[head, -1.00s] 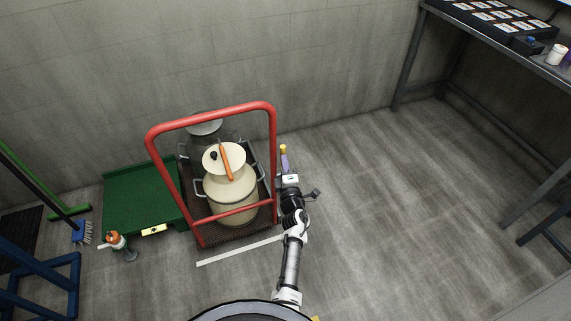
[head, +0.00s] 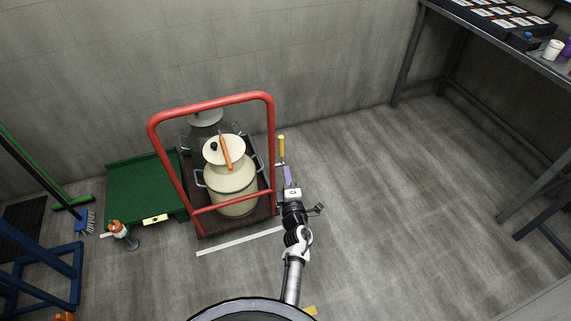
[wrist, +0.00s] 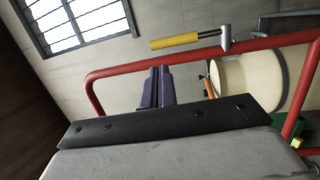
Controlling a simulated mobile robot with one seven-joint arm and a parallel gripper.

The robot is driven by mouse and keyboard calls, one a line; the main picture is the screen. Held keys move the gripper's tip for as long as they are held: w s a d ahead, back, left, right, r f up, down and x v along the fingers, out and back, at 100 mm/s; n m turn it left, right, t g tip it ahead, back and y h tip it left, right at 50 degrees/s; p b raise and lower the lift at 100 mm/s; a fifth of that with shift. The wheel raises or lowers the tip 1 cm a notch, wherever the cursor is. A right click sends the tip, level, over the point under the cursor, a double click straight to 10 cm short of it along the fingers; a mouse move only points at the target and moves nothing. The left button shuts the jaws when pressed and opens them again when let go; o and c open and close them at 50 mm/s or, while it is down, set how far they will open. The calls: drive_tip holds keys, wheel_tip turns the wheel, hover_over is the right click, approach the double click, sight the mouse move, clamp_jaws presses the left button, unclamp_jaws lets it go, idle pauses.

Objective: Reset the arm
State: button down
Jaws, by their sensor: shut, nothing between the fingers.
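My gripper (head: 287,175) is beside the right post of the red cart frame in the head view. Its two purple fingers are together and empty; they also show in the wrist view (wrist: 156,88). A yellow-handled tool (head: 281,147) is just beyond the fingertips by that post. In the wrist view the yellow handle (wrist: 175,41) with its grey metal end is by the red rail (wrist: 125,72), apart from the fingers. My arm reaches forward from the bottom of the head view.
The cart (head: 258,97) holds a cream can (head: 235,183) with an orange-handled item (head: 226,152) on its lid, and a grey can behind. A green platform (head: 140,190) is to the left. A dark table (head: 470,22) is at the upper right. Floor right of my arm is clear.

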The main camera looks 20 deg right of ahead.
drive_tip(key=shift+r+v, duration=0.2)
drive_tip(key=shift+v, duration=0.9)
drive_tip(key=shift+r+v, duration=0.25)
drive_tip(key=shift+v, duration=0.85)
